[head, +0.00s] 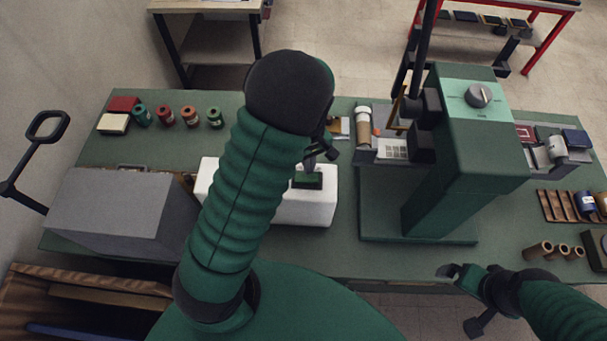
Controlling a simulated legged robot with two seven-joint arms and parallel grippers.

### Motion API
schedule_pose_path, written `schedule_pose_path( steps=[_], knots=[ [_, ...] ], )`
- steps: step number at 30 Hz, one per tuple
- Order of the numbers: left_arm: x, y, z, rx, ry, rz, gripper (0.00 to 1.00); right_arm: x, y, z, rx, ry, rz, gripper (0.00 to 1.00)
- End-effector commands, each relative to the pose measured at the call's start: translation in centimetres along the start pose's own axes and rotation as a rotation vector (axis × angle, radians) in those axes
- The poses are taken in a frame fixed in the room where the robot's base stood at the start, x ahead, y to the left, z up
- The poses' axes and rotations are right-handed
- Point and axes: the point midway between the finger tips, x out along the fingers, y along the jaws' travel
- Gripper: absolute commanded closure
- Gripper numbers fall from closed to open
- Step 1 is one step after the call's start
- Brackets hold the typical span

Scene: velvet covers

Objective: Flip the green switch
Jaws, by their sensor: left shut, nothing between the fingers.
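The green switch (307,180) sits in a dark frame on a white box (304,212) that lies on the green workbench. My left arm reaches over the box and hides its middle. My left gripper (311,163) is shut and empty, pointing down just above the far side of the switch. I cannot tell whether its tips touch the switch. My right gripper (449,271) is at the lower right, off the bench's front edge and far from the switch. It is too small and dark to tell whether its fingers are apart.
A tall green press (465,150) stands to the right of the box. A grey box (118,215) is on the left. Several thread spools (190,116) stand at the back left. The bench between spools and white box is fairly clear.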

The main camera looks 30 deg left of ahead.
Motion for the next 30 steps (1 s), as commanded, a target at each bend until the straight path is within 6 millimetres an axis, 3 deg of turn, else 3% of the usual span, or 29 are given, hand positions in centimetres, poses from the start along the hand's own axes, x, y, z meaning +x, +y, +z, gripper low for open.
schedule_pose_path(
  steps=[30],
  knots=[
    [1.6,0.1,0.2,0.002,0.001,-0.001,1.00,1.1,0.0,0.3,0.001,0.000,0.000,0.00]
  ],
)
